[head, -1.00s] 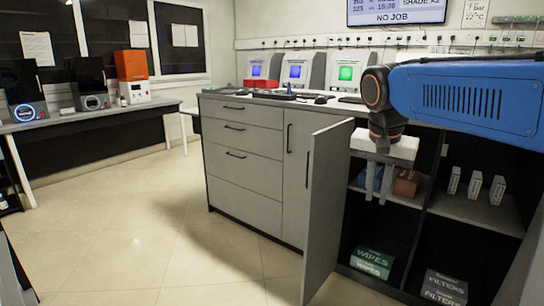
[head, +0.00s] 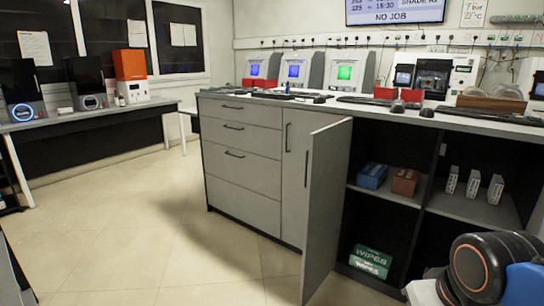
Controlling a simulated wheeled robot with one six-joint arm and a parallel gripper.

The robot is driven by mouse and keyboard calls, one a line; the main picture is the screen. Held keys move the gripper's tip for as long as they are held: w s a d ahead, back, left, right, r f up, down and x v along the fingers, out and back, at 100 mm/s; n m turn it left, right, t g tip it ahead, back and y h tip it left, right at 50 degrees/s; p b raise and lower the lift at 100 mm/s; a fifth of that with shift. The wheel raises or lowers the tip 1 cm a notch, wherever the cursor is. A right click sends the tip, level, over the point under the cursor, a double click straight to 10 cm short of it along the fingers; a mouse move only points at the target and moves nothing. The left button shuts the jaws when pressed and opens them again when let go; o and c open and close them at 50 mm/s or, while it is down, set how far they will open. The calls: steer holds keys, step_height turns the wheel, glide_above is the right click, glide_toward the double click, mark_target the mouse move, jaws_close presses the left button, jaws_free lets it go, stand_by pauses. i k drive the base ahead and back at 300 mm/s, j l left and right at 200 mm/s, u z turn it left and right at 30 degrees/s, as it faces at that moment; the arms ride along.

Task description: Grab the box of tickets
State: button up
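No label that reads as tickets can be made out. On the cabinet's open upper shelf (head: 398,194) a blue box (head: 371,176) sits at the left and a brown box (head: 405,182) beside it. Several small white boxes with grey labels (head: 473,184) stand upright in the compartment to the right. A green box marked WIPES (head: 370,262) stands on the lower level. Only the white body of my gripper (head: 424,292) shows at the bottom right edge, low in front of the cabinet. Its fingers are out of the frame.
An open cabinet door (head: 328,205) sticks out into the room, left of the shelves. The counter above (head: 455,118) carries keyboards, mice and machines. My arm covers the lower right compartment. The floor at left (head: 150,220) is clear.

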mark_target(406, 180)
steer(key=i+z, duration=0.35)
steer(key=i, duration=0.6)
steer(key=i+j+z, duration=0.1)
steer(key=i+z, duration=0.3)
steer(key=i, duration=0.55)
